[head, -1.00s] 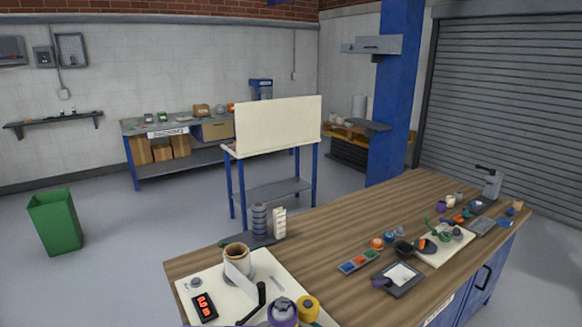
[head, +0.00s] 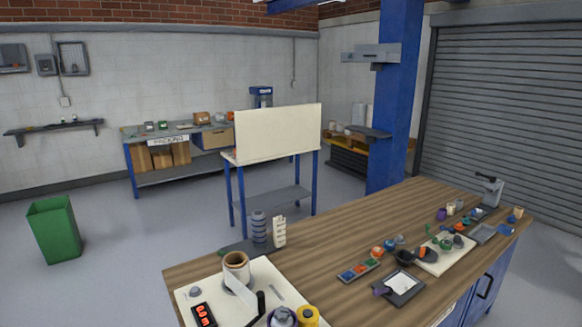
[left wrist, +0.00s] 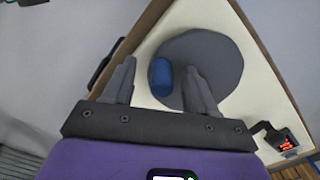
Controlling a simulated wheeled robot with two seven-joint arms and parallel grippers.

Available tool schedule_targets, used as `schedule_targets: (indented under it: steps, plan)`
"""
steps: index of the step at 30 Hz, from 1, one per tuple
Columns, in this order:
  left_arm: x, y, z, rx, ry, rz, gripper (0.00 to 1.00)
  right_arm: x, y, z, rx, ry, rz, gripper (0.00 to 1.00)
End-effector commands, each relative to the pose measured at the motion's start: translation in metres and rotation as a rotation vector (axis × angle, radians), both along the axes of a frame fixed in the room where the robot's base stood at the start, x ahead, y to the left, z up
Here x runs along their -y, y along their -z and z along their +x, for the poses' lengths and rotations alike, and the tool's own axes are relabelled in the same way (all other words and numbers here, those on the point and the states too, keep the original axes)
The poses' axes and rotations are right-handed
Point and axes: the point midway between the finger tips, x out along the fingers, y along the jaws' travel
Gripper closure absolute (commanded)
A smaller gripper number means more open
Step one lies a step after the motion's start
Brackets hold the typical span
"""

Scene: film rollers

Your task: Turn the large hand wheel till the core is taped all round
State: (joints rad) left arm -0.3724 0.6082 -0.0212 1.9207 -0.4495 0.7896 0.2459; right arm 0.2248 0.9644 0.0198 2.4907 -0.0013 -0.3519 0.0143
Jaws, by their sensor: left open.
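The core (head: 236,260), a short brown-rimmed tube, stands upright on a cream board (head: 273,272) at the bottom left of the head view. A pale strip runs beside it; how far it wraps round cannot be told. In the left wrist view a large grey disc (left wrist: 222,62), seemingly the hand wheel, carries a blue upright knob (left wrist: 160,78). My left gripper (left wrist: 160,68) is open, with its fingers on either side of the knob; contact cannot be told. My right gripper is not in view.
A red-lit display (head: 204,315) and a black lever (head: 261,302) are near the core. A yellow roll (head: 308,316) sits at the bottom edge. Grey stacked rings (head: 259,228) stand behind the board. Small parts and trays (head: 400,284) lie to the right on the wooden bench.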

Motion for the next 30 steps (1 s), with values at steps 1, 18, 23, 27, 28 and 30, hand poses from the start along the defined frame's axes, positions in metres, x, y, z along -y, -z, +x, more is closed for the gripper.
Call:
schedule_targets:
  steps: [1,18,23,27,28,30]
  plan:
    - [-0.006,-0.003,0.001,-0.002,-0.01,0.01,0.31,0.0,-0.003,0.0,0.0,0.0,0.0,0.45]
    - [-0.003,-0.051,0.002,0.003,-0.006,0.004,0.04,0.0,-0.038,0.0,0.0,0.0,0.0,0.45]
    - [-0.002,-0.063,0.001,0.002,-0.004,0.004,0.04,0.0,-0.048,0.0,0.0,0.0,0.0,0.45]
    - [-0.002,-0.07,0.001,0.0,-0.003,0.003,0.04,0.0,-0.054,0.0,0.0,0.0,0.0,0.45]
    - [-0.002,-0.071,0.0,0.0,-0.003,0.003,0.04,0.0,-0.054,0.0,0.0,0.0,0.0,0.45]
    - [-0.001,-0.07,0.0,0.0,-0.003,0.002,0.04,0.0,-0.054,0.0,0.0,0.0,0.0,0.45]
